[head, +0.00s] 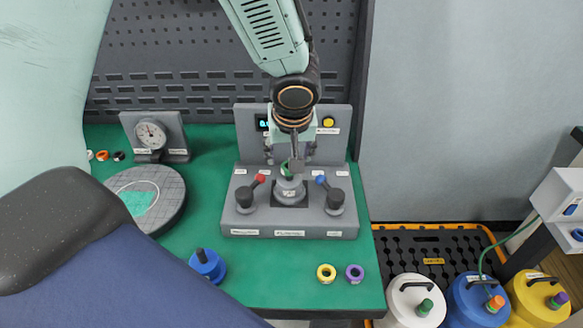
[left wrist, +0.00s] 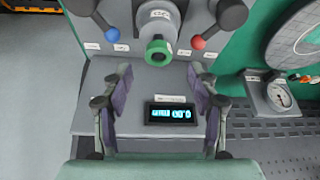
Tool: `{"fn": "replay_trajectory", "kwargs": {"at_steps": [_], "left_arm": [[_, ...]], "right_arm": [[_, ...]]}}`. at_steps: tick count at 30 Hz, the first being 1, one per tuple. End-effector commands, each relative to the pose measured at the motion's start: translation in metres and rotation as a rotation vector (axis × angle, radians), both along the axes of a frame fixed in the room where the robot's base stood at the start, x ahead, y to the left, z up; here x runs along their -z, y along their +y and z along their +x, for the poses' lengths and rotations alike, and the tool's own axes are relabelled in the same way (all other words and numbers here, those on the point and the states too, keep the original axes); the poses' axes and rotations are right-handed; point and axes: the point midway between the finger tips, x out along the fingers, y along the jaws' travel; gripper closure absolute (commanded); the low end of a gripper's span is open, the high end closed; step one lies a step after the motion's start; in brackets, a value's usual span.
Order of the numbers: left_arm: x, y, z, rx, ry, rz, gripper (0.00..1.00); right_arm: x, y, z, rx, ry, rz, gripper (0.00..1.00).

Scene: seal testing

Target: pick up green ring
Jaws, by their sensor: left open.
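The green ring (head: 287,168) sits at the top of the grey cylindrical post in the middle of the test fixture (head: 240,222), partly hidden behind my arm in the head view. In the left wrist view the green ring (left wrist: 158,53) shows clearly around the end of the post. My left gripper (head: 291,152) comes down from the top over the back of the fixture. In the left wrist view its fingers (left wrist: 159,78) are spread wide and empty, with the ring just beyond the tips, apart from them. My right gripper is not in view.
Red and blue-knobbed levers (head: 261,179) (head: 321,180) flank the post. A panel with a display (left wrist: 172,113) stands behind it. A yellow ring (head: 326,273), a purple ring (head: 355,273) and a blue knobbed piece (head: 208,266) lie in front. A dial gauge (head: 150,134) stands left.

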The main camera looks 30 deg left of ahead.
Motion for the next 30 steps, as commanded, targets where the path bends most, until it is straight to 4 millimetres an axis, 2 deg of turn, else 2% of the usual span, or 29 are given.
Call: {"fn": "replay_trajectory", "kwargs": {"at_steps": [6, 9, 18, 30], "left_arm": [[0.031, 0.004, 0.011, 0.001, 0.004, -0.001, 0.4], [0.039, 0.007, 0.015, 0.002, 0.002, -0.002, 0.4], [0.042, 0.008, 0.019, 0.003, 0.002, -0.001, 0.4], [0.042, 0.008, 0.019, 0.003, 0.002, -0.001, 0.74]], "right_arm": [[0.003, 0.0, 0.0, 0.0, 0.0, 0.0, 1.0], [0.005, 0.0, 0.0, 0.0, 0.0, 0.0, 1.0], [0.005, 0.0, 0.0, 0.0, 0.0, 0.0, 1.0], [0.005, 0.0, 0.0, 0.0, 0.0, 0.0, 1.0]]}}
